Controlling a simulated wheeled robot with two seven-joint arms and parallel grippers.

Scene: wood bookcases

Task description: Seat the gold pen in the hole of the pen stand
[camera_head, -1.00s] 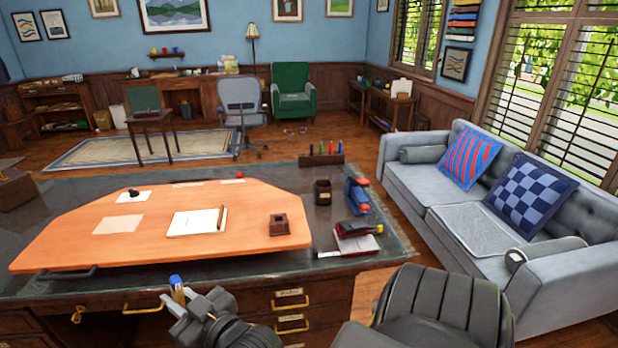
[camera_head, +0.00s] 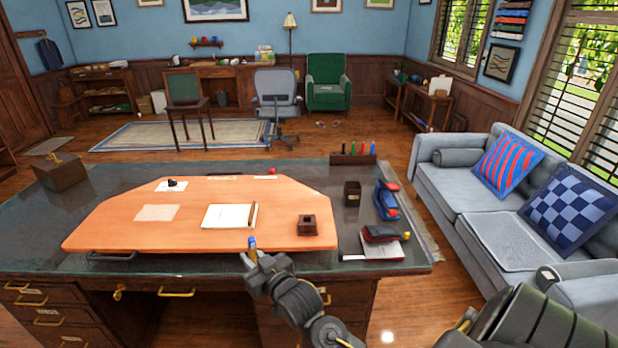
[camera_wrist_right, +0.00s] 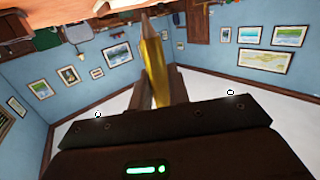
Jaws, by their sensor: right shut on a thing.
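My right gripper (camera_head: 250,258) is shut on the gold pen (camera_head: 252,244) at the front edge of the desk's orange pad. In the right wrist view the gold pen (camera_wrist_right: 154,68) stands out from between the fingers of the right gripper (camera_wrist_right: 155,92). The pen stand (camera_head: 307,227), a small brown block with a dark hole in its top, sits on the pad to the right of the pen. Pen and stand are apart. My left gripper is not in view.
The orange pad (camera_head: 120,222) carries an open notebook (camera_head: 228,216) behind the pen. The pad between pen and stand looks clear.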

